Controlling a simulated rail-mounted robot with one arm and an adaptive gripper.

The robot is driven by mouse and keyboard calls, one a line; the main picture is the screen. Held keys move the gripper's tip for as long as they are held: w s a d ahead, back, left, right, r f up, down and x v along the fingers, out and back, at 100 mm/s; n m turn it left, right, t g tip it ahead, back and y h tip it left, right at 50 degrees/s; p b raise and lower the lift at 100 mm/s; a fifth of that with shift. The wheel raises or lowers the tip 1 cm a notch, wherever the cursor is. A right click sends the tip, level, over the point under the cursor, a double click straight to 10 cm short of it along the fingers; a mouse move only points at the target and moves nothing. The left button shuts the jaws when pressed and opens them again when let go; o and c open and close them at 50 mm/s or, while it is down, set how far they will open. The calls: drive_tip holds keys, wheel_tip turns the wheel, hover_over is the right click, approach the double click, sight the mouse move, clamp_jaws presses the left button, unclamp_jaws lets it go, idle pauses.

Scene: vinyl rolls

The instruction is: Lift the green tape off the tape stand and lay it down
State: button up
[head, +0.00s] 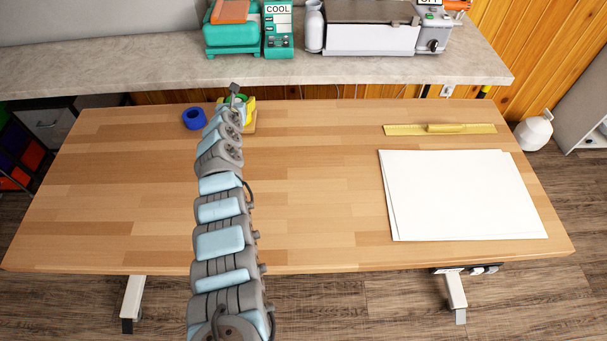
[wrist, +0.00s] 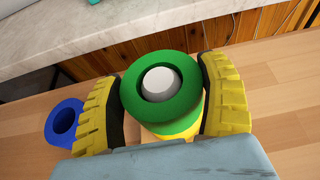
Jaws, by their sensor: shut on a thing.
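The green tape (wrist: 160,117) sits at the top of the tape stand, around its white post (wrist: 159,83), with a yellow roll (wrist: 188,142) beneath it. My gripper (wrist: 165,95) has its yellow pads on both sides of the green tape and is shut on it. Only a little of the green and yellow shows there past my gripper (head: 235,97).
A blue roll (head: 194,119) lies on the wooden table (head: 310,190) just left of the stand; it also shows in the wrist view (wrist: 63,122). White sheets (head: 460,195) and a yellow ruler (head: 440,129) lie at the right. The table's middle is clear. A grey counter (head: 370,70) stands behind.

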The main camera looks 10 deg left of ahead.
drive_tip(key=shift+r, duration=0.1)
drive_tip(key=shift+r+p, duration=3.55)
drive_tip(key=shift+p, duration=0.35)
drive_tip(key=s+d+m+h+b, duration=0.1)
drive_tip(key=s+d+h+b, duration=0.3)
drive_tip(key=d, duration=0.6)
drive_tip(key=s+d+m+y+b, duration=0.1)
drive_tip(key=s+d+m+b, duration=0.1)
drive_tip(key=d+b, duration=0.65)
drive_tip(key=s+d+m+h+b, duration=0.1)
drive_tip(key=s+d+h+b, duration=0.15)
drive_tip(key=d, duration=1.05)
hover_over(338, 120)
drive_tip(key=s, duration=0.1)
drive_tip(key=shift+s+f+p, duration=0.15)
drive_tip(key=shift+f+p, duration=0.2)
drive_tip(key=shift+f, duration=3.6)
drive_tip(key=shift+w+f+b, duration=0.45)
drive_tip(key=shift+w+f, duration=0.15)
drive_tip(key=shift+w, duration=0.05)
